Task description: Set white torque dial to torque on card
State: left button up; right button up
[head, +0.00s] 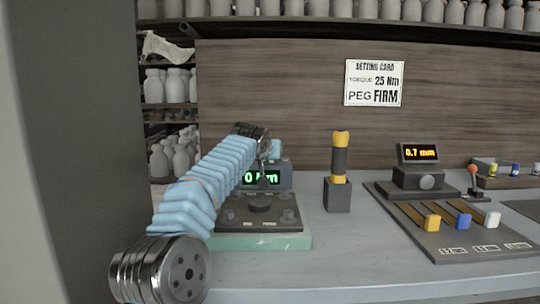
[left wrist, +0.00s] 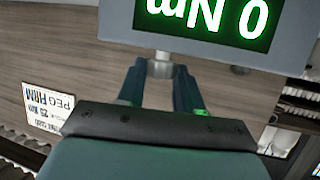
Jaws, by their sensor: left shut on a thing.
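The setting card (head: 374,83) on the back wall reads torque 25 Nm and peg FIRM. A grey box with a green display (head: 272,178) stands at the back of a dark panel on a green base (head: 262,241). In the left wrist view the display (left wrist: 208,18) is upside down and reads 0 Nm. My left gripper (head: 265,176) reaches down in front of the display and partly covers it. In the left wrist view its two fingers are shut on a small whitish dial (left wrist: 160,67) below the display. The head view hides the dial. My right gripper is not in view.
A yellow-and-black handled tool (head: 340,155) stands upright in a dark block (head: 338,195). Further right are a slider panel (head: 450,240) with yellow, blue and white knobs, a 0.7 mm display (head: 419,153) and a red-knobbed lever (head: 473,170). The front bench strip is clear.

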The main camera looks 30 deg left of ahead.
pick_arm(q)
jog(key=shift+a+r+m+h+p, duration=0.2)
jog(key=shift+m+h+p, duration=0.2)
jog(key=shift+p, duration=0.4)
jog(key=shift+s+a+m+t+h+p, duration=0.1)
jog(key=shift+a+m+t+h+p, duration=0.15)
jog(key=shift+m+h+p, duration=0.8)
jog(key=shift+a+f+m+h+p, duration=0.1)
jog(key=shift+m+h+p, duration=0.45)
jog(key=shift+m+h, duration=0.75)
jog(key=shift+a+f+m+h+p, duration=0.1)
jog(key=shift+m+h+p, duration=0.45)
jog(key=shift+m+h, duration=0.65)
jog(key=shift+h, duration=0.35)
jog(key=o, duration=1)
jog(key=shift+o, duration=0.2)
jog(key=b+v, duration=0.2)
jog(key=v, duration=1.1)
jog(key=shift+a+r+b, duration=0.2)
jog(key=shift+r+b, duration=0.2)
jog(key=shift+r, duration=0.05)
